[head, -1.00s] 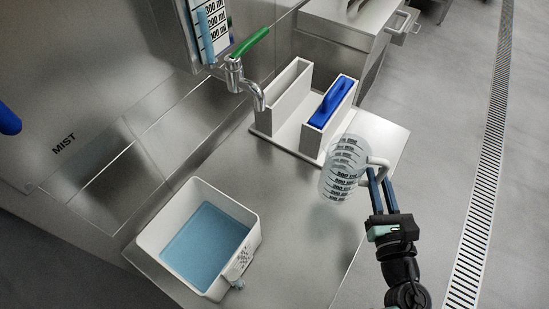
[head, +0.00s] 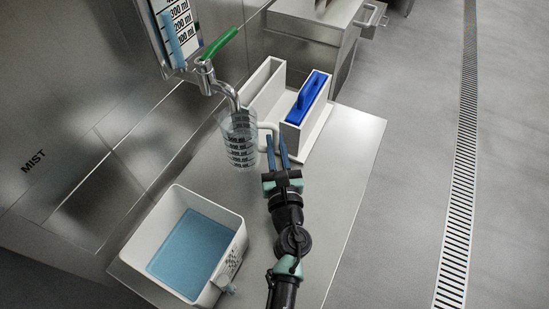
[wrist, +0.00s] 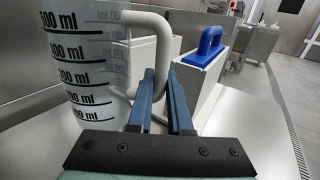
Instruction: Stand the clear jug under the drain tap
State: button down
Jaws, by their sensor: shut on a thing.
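The clear jug (head: 240,142) with black ml marks is upright beneath the spout of the drain tap (head: 222,84), which has a green lever. In the head view the spout end meets the jug's rim area; the exact gap cannot be told. My gripper (head: 277,148) is shut on the jug's white handle, at the jug's right side. The wrist view also shows the jug (wrist: 85,60) at the left, with the handle between my blue fingers (wrist: 161,95). Whether the jug's base touches the steel surface is unclear.
A white tub (head: 232,250) of blue liquid stands at the front left. A white two-slot holder (head: 318,128) with a blue-handled piece (head: 305,97) stands just right of the jug. The steel bench (head: 345,155) is clear at the right. A sight gauge (head: 178,30) hangs above the tap.

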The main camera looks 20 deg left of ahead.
notch_tip(320, 180, down, 4)
jog(key=b, duration=0.3)
jog(key=shift+f, duration=0.1)
jog(key=shift+a+f, duration=0.2)
jog(key=shift+f, duration=0.1)
jog(key=shift+f, duration=0.15)
jog(key=c, duration=0.8)
grip_release()
jog(key=shift+c, duration=0.2)
jog(key=shift+s+d, duration=0.1)
jog(key=shift+s, duration=0.05)
jog(key=p+v, duration=0.1)
jog(key=v, duration=1)
jog(key=shift+s+d, duration=0.1)
jog(key=shift+s, duration=0.2)
